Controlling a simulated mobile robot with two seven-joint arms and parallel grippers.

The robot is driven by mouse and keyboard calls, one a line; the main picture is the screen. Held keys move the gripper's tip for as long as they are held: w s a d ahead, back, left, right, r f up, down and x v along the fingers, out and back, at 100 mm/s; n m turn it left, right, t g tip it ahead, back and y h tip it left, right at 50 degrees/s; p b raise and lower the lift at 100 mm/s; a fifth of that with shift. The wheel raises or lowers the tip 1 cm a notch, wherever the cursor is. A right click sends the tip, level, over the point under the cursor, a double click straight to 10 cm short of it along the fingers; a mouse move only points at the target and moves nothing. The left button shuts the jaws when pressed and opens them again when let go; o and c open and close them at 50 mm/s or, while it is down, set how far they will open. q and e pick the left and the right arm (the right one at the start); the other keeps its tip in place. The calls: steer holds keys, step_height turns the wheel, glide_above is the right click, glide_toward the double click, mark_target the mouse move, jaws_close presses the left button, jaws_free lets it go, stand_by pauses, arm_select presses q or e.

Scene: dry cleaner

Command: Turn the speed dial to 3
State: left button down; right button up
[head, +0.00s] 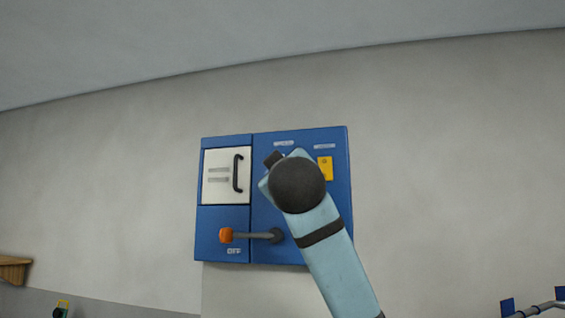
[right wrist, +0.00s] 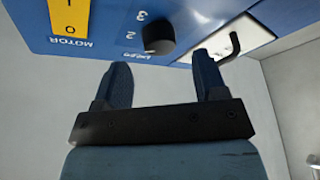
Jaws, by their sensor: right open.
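The speed dial (right wrist: 158,38) is a black round knob on the blue panel, seen upside down in the right wrist view. Printed numbers 2 and 3 show beside it; I cannot make out which number it points to. My right gripper (right wrist: 161,67) is open and empty, its two dark fingers apart on either side of the dial's line and a little short of it. In the head view my right arm covers the dial. My left gripper is in neither view.
The blue control panel (head: 224,219) hangs on a grey wall. It carries a white door (head: 222,188) with a black handle (head: 237,173), an orange-tipped lever (head: 226,235) above the word OFF, and a yellow motor switch (head: 325,168), also in the right wrist view (right wrist: 70,15).

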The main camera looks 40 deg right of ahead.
steer(key=p+x, duration=0.1)
steer(key=x, duration=0.2)
steer(key=shift+w+d+r, duration=0.1)
steer(key=shift+w+d, duration=0.1)
steer(key=shift+w, duration=0.15)
steer(key=shift+s+a, duration=0.1)
steer(key=c, duration=0.9)
